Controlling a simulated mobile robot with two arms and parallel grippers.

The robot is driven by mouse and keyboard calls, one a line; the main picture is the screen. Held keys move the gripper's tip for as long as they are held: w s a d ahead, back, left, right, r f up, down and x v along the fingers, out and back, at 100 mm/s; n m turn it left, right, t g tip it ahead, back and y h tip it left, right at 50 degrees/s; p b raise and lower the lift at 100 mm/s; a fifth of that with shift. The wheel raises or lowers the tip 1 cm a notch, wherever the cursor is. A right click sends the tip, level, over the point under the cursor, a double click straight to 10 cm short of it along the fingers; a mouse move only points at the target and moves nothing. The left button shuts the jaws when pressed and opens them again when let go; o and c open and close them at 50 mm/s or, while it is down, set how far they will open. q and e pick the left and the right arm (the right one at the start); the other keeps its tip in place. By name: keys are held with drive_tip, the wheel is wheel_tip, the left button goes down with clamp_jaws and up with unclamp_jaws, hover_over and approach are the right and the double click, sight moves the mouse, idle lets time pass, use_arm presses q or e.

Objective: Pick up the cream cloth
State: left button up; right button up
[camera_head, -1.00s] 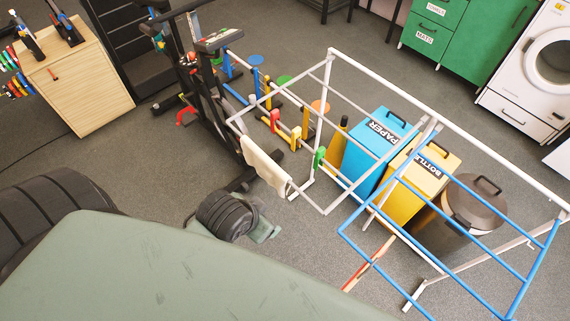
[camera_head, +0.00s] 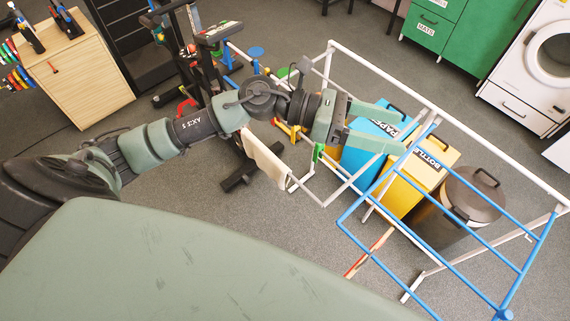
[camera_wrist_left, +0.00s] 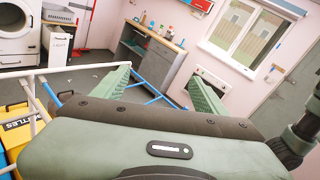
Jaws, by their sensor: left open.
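The cream cloth (camera_head: 264,160) hangs over a bar at the left end of the white and blue drying rack (camera_head: 420,98) in the head view. It is a narrow strip hanging down with its top near my left forearm. My left gripper (camera_head: 401,129) is open and empty, above the rack and over the paper and bottle bins, to the right of the cloth. Its two fingers point right in the head view. The open fingers also show in the left wrist view (camera_wrist_left: 160,85), with no cloth between them. My right gripper is not in view.
The blue paper bin (camera_head: 366,150), yellow bottles bin (camera_head: 412,180) and dark lidded bin (camera_head: 470,198) stand below the rack. An exercise bike (camera_head: 218,32) is behind the cloth. A wooden cabinet (camera_head: 80,80) stands at upper left. Floor in front of the rack is clear.

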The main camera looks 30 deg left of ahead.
use_arm(q)
drive_tip(key=a+f+m+g+y, duration=0.2)
drive_tip(key=a+f+m+y, duration=0.15)
drive_tip(key=a, duration=0.45)
drive_tip(key=s+a+f+m+g+y, duration=0.1)
drive_tip(key=a+f+m+y, duration=0.1)
drive_tip(key=a+f+y, duration=0.45)
drive_tip(key=a+f+m+g+y, duration=0.2)
drive_tip(key=a+f+m+y, duration=0.1)
drive_tip(key=a, duration=0.6)
drive_tip(key=b+x, duration=0.3)
drive_tip(key=x, duration=0.5)
drive_tip(key=shift+s+f, duration=0.1)
drive_tip(key=shift+d+f+b, duration=0.45)
drive_tip(key=shift+f+b, duration=0.25)
drive_tip(key=shift+b, duration=0.05)
drive_tip(key=shift+b+x, duration=1.35)
drive_tip(key=shift+x, duration=0.15)
